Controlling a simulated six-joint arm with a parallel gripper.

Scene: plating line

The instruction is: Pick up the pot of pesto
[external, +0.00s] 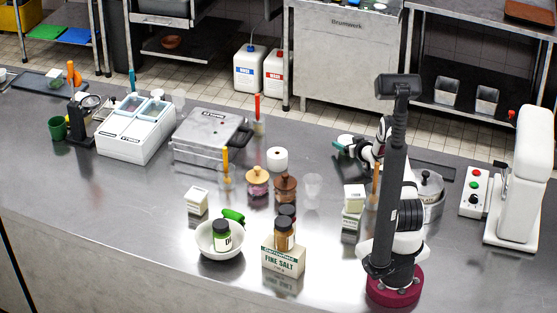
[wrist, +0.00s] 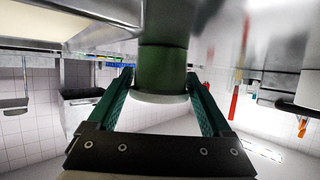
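In the wrist view a green cylindrical pot with a pale rim (wrist: 163,70), likely the pot of pesto, stands between the two teal fingers of my gripper (wrist: 160,75). The wrist picture is upside down, with the steel counter at its top. The fingers are spread to about the pot's width, one on each side; a thin gap seems to show at the left. In the external view my gripper (external: 343,147) is low over the counter, left of my arm, with a small white-topped thing (external: 345,140) at its fingers. The pot's side is mostly hidden there.
A clear cup (external: 313,184) and two lidded jars are to the left. A lidded steel pot (external: 429,193) is right of my arm. A white bowl (external: 215,246) holds a green jar.

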